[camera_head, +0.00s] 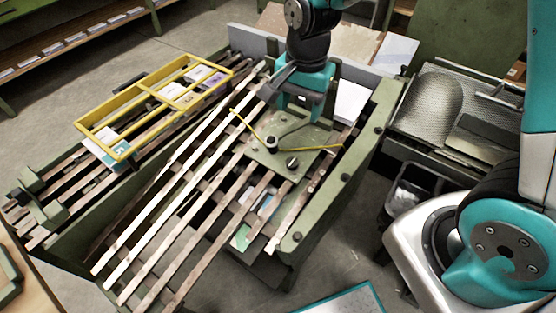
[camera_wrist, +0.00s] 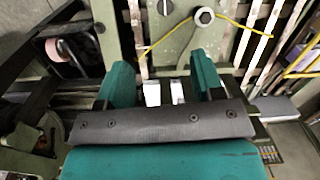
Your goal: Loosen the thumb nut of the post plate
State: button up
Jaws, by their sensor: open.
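The post plate (camera_head: 307,139) is a flat green metal plate on the slatted frame. My gripper (camera_head: 292,103) is above the plate's far end, apart from the nut. Its teal fingers (camera_wrist: 160,72) are open and empty.
A yellow cord (camera_head: 320,149) runs across the plate near the nut. A yellow frame (camera_head: 144,92) lies over slats at the left. Green side rails (camera_head: 355,150) border the plate's right. A grey tray (camera_head: 434,100) stands further right.

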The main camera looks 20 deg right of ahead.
aim_at(292, 161)
jog(key=shift+m, duration=0.8)
jog(key=f, duration=0.6)
jog(key=w+f, duration=0.1)
jog(key=f, duration=0.6)
jog(key=w+f, duration=0.1)
jog(key=f, duration=0.5)
jog(key=shift+f+b, duration=0.3)
jog(key=shift+b, duration=0.05)
